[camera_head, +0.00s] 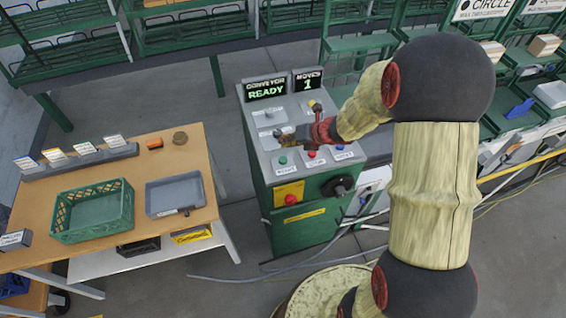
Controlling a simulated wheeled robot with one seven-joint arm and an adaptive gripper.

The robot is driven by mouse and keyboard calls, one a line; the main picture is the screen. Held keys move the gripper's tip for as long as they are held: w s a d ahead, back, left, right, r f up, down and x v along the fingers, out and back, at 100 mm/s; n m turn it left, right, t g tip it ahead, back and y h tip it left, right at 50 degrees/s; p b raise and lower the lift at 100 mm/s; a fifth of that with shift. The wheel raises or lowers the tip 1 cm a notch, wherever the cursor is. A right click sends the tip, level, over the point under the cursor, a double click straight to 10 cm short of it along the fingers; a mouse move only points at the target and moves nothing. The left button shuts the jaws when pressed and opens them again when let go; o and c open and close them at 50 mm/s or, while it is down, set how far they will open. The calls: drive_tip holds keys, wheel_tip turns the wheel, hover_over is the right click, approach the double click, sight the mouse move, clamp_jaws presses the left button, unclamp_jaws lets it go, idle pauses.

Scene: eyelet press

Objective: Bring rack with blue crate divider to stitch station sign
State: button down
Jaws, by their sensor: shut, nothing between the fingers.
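My gripper (287,138) is shut and empty, over the left-middle of the sloped panel of a green control console (262,180). Whether it touches the panel I cannot tell. The console displays read "CONVEYOR READY" (266,89) and "MOVES 1" (308,81). A blue piece (520,109), possibly the crate divider, lies on a green rack (494,122) at the right. My arm hides part of the racks there. A sign reading "CIRCLE" (482,9) hangs above; another sign (541,5) is cut off. I cannot make out a stitch station sign.
A wooden table (112,165) at left bears a green crate (92,212) and grey tray (174,194). Cables lie on the floor.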

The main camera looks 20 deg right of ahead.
sight(285, 158)
drive_tip(key=shift+f+b, duration=1.9)
drive_tip(key=shift+f, duration=0.75)
drive_tip(key=shift+f, duration=0.4)
